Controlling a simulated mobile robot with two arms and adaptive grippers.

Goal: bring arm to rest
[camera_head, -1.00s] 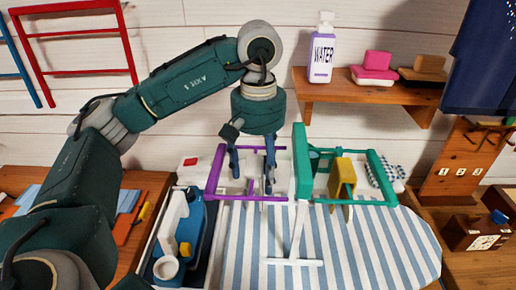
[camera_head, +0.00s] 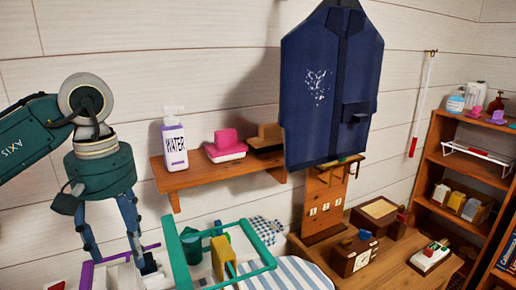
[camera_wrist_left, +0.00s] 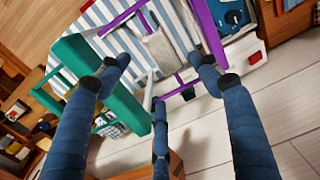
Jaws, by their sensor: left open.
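My left arm comes in from the left in the head view and bends down to the left gripper (camera_head: 113,255). Its blue fingers point down, spread apart, with nothing between them that I can see as held. They are at the purple frame (camera_head: 95,270), beside the green frame (camera_head: 178,262). In the left wrist view the spread fingers (camera_wrist_left: 160,75) show over the purple frame (camera_wrist_left: 208,30), with the green frame (camera_wrist_left: 75,55) to the left. I cannot tell whether a finger touches either frame. My right gripper is not in view.
A navy garment (camera_head: 330,90) hangs further right. The striped board (camera_head: 285,275) lies below. A bookcase (camera_head: 430,135) stands at far right.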

